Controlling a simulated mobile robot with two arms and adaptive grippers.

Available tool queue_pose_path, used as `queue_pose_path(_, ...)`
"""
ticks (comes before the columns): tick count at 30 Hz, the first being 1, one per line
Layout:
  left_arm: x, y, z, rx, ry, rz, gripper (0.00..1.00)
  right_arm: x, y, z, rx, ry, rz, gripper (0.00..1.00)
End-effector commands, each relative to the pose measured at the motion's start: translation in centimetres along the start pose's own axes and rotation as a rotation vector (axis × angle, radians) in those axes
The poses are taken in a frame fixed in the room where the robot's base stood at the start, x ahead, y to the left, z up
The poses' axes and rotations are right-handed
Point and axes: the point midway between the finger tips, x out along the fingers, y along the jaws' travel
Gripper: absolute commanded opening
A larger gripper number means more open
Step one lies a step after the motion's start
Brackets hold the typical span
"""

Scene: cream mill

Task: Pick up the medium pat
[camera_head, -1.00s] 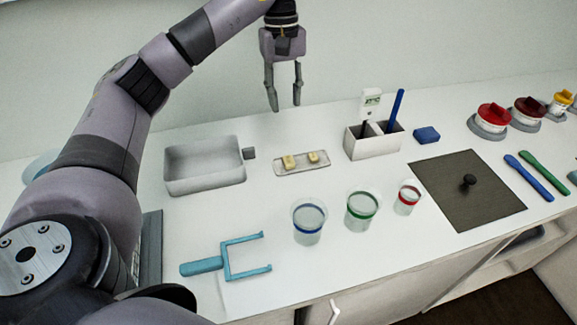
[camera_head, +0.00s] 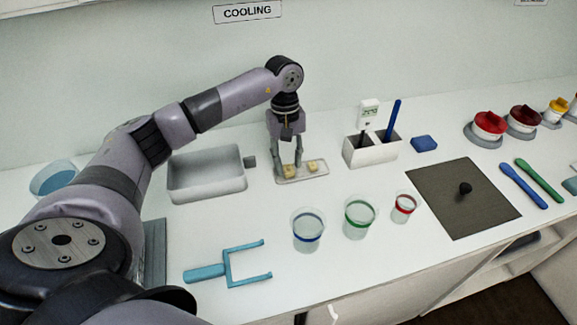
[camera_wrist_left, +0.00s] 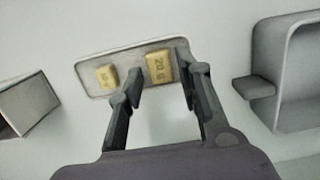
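Two yellow pats lie on a small pale tray (camera_head: 318,177). The left one in the head view (camera_head: 289,171) is the larger block marked 20 G in the wrist view (camera_wrist_left: 159,66). The other pat (camera_head: 313,165) is smaller, also in the wrist view (camera_wrist_left: 106,77); its mark is too blurred to read surely. No label says medium. My left gripper (camera_head: 288,167) points down at the tray, open. In the wrist view its fingertips (camera_wrist_left: 158,70) lie either side of the 20 G pat; contact cannot be made out. My right gripper is out of view.
A grey bin (camera_head: 207,190) with a small block beside it stands left of the tray. A white holder (camera_head: 372,155) with a blue pen and a meter stands to the right.

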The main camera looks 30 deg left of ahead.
Motion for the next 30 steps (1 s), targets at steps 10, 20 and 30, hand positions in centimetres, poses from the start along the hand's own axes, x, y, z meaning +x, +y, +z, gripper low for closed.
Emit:
queue_pose_path(10, 1.6, 0.0, 0.0, 0.001, 0.001, 0.001, 0.33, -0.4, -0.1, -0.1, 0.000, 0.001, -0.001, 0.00)
queue_pose_path(20, 1.6, 0.1, 0.0, 0.001, 0.000, 0.001, 0.14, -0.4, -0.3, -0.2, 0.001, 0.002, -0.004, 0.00)
queue_pose_path(30, 1.5, 0.1, 0.0, 0.001, 0.001, 0.002, 0.07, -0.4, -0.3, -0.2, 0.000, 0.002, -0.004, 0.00)
